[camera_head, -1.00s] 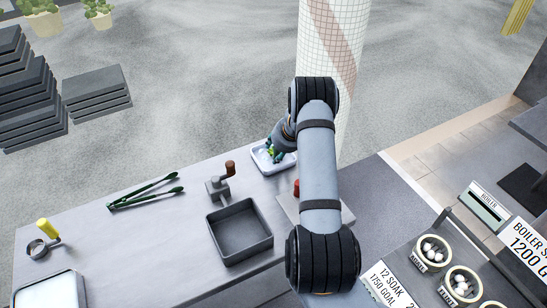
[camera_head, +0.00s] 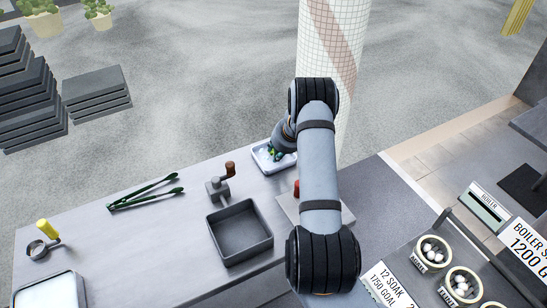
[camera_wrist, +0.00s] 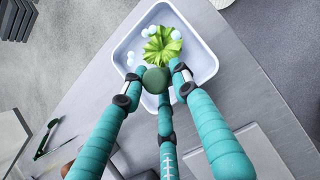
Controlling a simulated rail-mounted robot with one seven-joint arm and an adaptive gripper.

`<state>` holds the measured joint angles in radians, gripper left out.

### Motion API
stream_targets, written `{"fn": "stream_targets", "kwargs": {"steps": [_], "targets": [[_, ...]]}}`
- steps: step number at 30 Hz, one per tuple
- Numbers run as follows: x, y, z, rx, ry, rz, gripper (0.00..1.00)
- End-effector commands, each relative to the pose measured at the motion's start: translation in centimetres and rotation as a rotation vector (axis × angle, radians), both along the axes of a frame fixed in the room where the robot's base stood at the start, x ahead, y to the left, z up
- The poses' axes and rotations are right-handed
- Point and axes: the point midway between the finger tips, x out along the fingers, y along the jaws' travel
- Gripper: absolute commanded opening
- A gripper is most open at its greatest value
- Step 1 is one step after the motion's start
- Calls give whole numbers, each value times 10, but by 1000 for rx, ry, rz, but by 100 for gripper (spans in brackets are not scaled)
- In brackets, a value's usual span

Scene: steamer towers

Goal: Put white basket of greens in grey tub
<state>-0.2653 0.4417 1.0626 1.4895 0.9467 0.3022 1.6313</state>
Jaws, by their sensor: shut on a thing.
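The white basket (camera_head: 262,163) stands at the far edge of the table, partly hidden by my arm. In the wrist view the white basket (camera_wrist: 203,62) holds leafy bright greens (camera_wrist: 160,42) and several small pale balls (camera_wrist: 131,77). My gripper (camera_head: 277,154) is low over the basket. In the wrist view my gripper (camera_wrist: 157,84) has its three teal fingers closed around a dark green round thing (camera_wrist: 156,79) beside the leaves. Whether that thing is fixed to the basket I cannot tell. The grey tub (camera_head: 240,236) stands empty at the table's front, left of my arm.
A grinder-like device with a brown handle (camera_head: 230,168) stands between basket and tub. Green tongs (camera_head: 146,193) lie to the left. A flat grey plate (camera_head: 290,205) lies partly under my arm. Bowls of white balls (camera_head: 433,253) stand at the right.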

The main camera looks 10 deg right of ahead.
Motion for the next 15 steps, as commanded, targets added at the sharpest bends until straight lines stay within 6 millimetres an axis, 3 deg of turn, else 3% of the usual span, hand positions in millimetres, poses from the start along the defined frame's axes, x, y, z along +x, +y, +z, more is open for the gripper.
{"fn": "stream_targets", "kwargs": {"steps": [15], "targets": [[1, 0, 12, 0, -2, 0, 0]]}}
